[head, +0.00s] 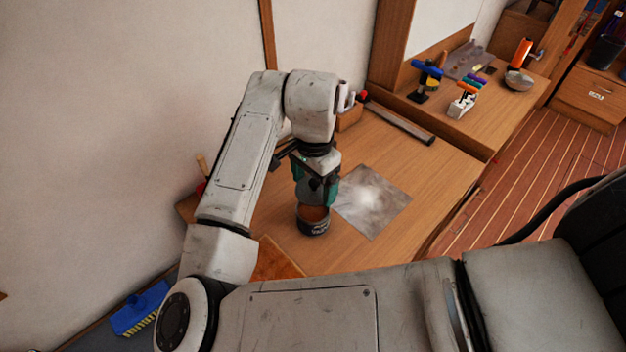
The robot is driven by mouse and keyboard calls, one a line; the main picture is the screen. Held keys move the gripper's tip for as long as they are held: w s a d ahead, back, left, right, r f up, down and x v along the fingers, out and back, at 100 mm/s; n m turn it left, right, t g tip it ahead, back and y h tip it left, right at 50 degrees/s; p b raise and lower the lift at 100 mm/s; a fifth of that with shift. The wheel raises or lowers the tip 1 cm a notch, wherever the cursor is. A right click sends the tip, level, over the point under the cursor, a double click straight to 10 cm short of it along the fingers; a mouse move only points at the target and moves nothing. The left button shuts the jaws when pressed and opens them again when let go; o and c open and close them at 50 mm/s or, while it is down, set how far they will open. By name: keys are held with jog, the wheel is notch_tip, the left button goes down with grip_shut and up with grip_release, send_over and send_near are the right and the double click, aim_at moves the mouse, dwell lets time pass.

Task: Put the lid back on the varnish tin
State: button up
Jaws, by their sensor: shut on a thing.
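The varnish tin (314,228) stands upright on the wooden bench top, dark with pale lettering on its side. Its top is open and orange-brown shows inside the rim. My gripper (317,190), with teal fingers, points down right over the tin. The fingers are set apart and shut on a dark thing, which looks like the lid, though its outline is mostly hidden. I cannot tell whether it touches the tin's rim.
A grey metal sheet (373,201) lies on the bench right of the tin. A long dark bar (400,122) lies farther back. A side counter (520,92) holds small tools and an orange cylinder (522,53). A blue brush (139,308) is at lower left. Bare bench lies behind the sheet.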

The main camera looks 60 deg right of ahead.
jog(key=shift+f+b, duration=1.85)
jog(key=shift+f, duration=0.9)
jog(key=shift+a+f, duration=0.15)
dwell(0.7)
jog(key=o, duration=0.8)
jog(key=shift+r+p, duration=3.15)
jog(key=shift+r, duration=0.4)
